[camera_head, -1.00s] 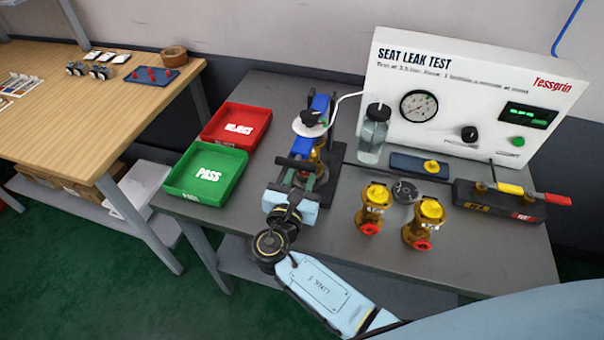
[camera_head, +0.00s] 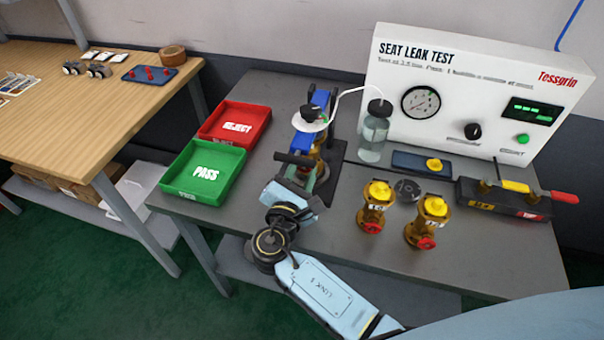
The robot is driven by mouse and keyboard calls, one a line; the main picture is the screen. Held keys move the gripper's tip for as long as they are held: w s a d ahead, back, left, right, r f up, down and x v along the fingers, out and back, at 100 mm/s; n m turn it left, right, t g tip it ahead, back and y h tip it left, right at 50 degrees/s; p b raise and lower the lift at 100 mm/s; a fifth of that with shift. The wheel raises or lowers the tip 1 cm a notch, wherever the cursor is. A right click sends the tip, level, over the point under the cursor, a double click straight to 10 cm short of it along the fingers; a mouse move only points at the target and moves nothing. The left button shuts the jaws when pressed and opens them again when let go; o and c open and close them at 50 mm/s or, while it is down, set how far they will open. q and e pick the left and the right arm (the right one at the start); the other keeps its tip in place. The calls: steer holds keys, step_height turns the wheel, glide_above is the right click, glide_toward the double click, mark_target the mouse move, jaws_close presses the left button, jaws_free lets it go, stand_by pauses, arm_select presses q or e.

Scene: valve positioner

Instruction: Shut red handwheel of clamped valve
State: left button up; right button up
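The clamped valve (camera_head: 319,168) is a brass body on a dark stand near the middle of the bench, with a blue clamp (camera_head: 303,143) by it. Its red handwheel does not show; my gripper and the clamp cover that side. My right gripper (camera_head: 297,165) is at the near side of the clamped valve, its dark fingers close against it. I cannot tell whether the fingers are open or shut, or whether they touch the handwheel. My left gripper is not in view.
Two loose brass valves (camera_head: 374,207) (camera_head: 428,221) with yellow caps and red handwheels stand to the right. A green PASS tray (camera_head: 203,195) and red REJECT tray (camera_head: 235,143) lie left. A water bottle (camera_head: 375,132) and white test panel (camera_head: 455,95) stand behind.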

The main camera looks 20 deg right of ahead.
steer(key=shift+m, duration=0.4)
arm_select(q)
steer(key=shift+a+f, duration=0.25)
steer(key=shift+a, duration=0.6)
arm_select(e)
steer(key=o, duration=1)
steer(key=shift+c, duration=0.2)
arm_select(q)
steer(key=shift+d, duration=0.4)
arm_select(e)
steer(key=shift+s+a, duration=0.15)
steer(key=shift+s, duration=0.05)
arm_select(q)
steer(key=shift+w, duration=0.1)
arm_select(e)
steer(key=v, duration=1.3)
